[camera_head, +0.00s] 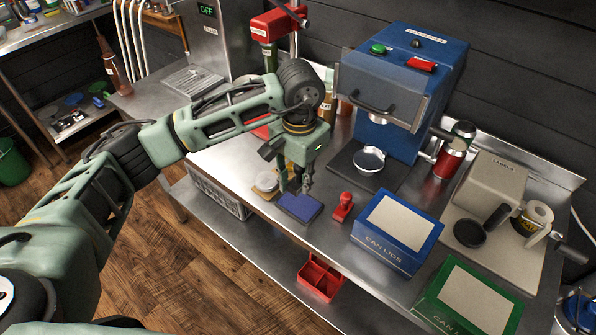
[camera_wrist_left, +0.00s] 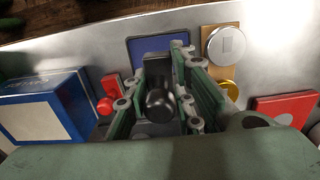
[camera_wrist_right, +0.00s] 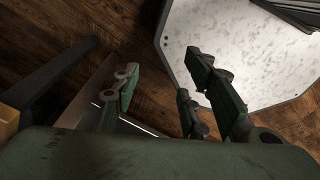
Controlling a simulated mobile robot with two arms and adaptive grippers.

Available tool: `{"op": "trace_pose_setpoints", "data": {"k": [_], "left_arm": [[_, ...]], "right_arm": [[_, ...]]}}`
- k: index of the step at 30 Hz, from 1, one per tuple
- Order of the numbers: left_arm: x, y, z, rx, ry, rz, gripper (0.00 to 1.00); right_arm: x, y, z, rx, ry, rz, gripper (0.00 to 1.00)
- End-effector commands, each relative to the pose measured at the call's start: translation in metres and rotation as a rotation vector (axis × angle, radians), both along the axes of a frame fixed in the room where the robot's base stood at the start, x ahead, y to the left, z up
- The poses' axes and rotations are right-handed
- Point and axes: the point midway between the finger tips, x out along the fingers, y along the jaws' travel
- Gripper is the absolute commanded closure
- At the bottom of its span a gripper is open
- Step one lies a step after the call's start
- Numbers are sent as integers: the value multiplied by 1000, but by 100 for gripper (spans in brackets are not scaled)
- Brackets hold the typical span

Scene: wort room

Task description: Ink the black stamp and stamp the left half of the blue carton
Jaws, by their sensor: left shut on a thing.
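My left gripper (camera_head: 295,187) is shut on the black stamp (camera_wrist_left: 160,101), whose dark handle sits between the fingers in the left wrist view. In the head view the fingers mostly hide the stamp. The dark blue ink pad (camera_head: 301,208) lies flat just below the fingers; it also shows in the left wrist view (camera_wrist_left: 139,50). I cannot tell whether the stamp touches the pad. The blue carton (camera_head: 369,253), with a pale panel (camera_head: 398,221) on top, stands to the right, apart from the gripper. My right gripper (camera_wrist_right: 160,65) is open and empty.
A red stamp (camera_head: 343,206) stands between the pad and the blue carton. A green carton (camera_head: 440,307) is at the front right. A blue machine (camera_head: 410,75) stands behind. Round tins (camera_head: 266,181) sit left of the pad. A red bin (camera_head: 319,277) is on the shelf below.

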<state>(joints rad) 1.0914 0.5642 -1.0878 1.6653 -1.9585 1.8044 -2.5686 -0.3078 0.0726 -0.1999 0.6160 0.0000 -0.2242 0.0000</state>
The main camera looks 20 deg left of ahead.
Motion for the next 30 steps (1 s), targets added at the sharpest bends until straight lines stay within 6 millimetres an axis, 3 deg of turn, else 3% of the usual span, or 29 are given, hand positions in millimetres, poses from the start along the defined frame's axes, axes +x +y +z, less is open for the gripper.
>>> {"op": "trace_pose_setpoints", "data": {"k": [6, 15, 30], "left_arm": [[-1, -1, -22, -1, 2, -1, 94], [0, 0, -50, -1, 0, 1, 94], [0, 0, -57, -1, -2, 0, 94]], "right_arm": [[-7, 1, -6, 0, 8, 1, 60], [21, -4, -10, -3, -32, 4, 60], [6, -7, -12, -7, -10, 3, 60]]}}
